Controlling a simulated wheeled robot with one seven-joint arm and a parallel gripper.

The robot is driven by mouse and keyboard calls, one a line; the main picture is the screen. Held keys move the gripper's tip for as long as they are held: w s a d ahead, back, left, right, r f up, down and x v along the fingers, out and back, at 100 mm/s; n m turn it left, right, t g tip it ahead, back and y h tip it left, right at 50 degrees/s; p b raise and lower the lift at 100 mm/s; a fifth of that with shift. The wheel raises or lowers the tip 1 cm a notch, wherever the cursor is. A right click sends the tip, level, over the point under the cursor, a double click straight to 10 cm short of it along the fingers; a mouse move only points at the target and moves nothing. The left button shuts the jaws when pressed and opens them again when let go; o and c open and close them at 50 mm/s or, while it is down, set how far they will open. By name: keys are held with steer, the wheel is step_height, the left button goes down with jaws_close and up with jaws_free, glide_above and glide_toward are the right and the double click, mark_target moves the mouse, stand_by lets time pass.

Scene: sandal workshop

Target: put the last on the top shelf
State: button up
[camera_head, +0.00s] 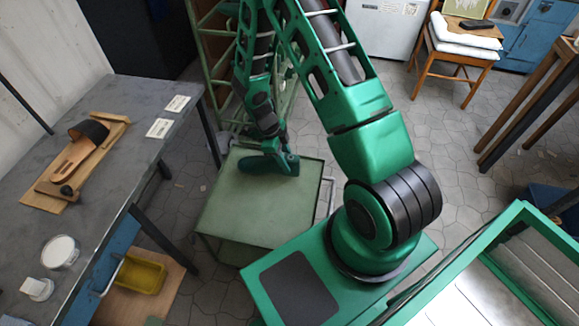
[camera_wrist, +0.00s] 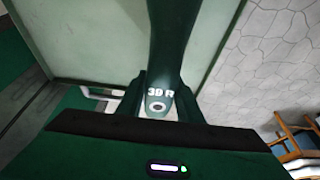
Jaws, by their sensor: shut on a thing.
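The last is dark green and marked "39 R"; it shows in the wrist view (camera_wrist: 170,45) and in the head view (camera_head: 263,165). My gripper (camera_head: 281,152) is shut on it, with a finger on each side in the wrist view (camera_wrist: 158,88). The last lies over the far part of a pale green flat top (camera_head: 245,210) of a low stand. I cannot tell whether it touches that top. The lower part of the stand is mostly hidden. A green lattice frame (camera_head: 213,75) stands behind, partly covered by my arm.
At left, a grey workbench (camera_head: 120,165) holds a sandal on a board (camera_head: 80,160), a white tub (camera_head: 61,252) and cards. A yellow bin (camera_head: 140,276) sits below. A wooden chair (camera_head: 462,50) stands at the back right.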

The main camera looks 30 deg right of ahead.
steer(key=shift+w+d+f, duration=0.1)
steer(key=shift+d+f, duration=0.2)
steer(key=shift+f, duration=1.95)
steer(key=o, duration=1)
steer(key=shift+o, duration=0.2)
